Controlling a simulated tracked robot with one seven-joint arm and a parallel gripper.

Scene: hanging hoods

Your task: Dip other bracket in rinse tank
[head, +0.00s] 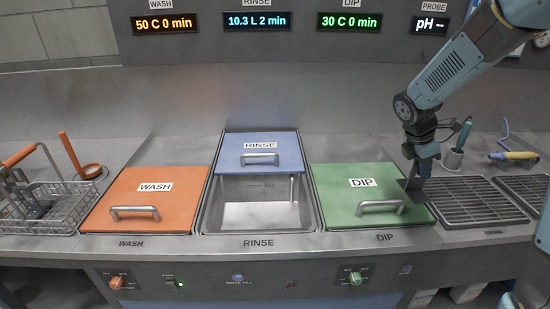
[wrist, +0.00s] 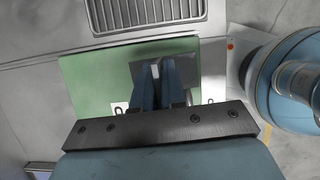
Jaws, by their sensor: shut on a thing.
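My gripper (head: 417,172) is shut on a dark grey flat bracket (head: 410,187), held over the right part of the green dip lid (head: 345,193). In the wrist view the bracket (wrist: 187,68) shows as a grey plate beyond my fingers (wrist: 152,88), with the green lid (wrist: 85,80) behind it. The rinse tank (head: 258,218) stands in the middle. Its blue lid (head: 258,152) is pushed to the back, so the front part is open and shows the steel inside. Whether the bracket touches the dip lid is hard to tell.
The orange wash lid (head: 150,195) and green dip lid are closed, each with a raised handle. A wire basket (head: 55,207) with dark contents and an orange handle stands at far left. A drain grate (head: 482,201) lies at right, near a teal-handled probe (head: 463,133) in a holder.

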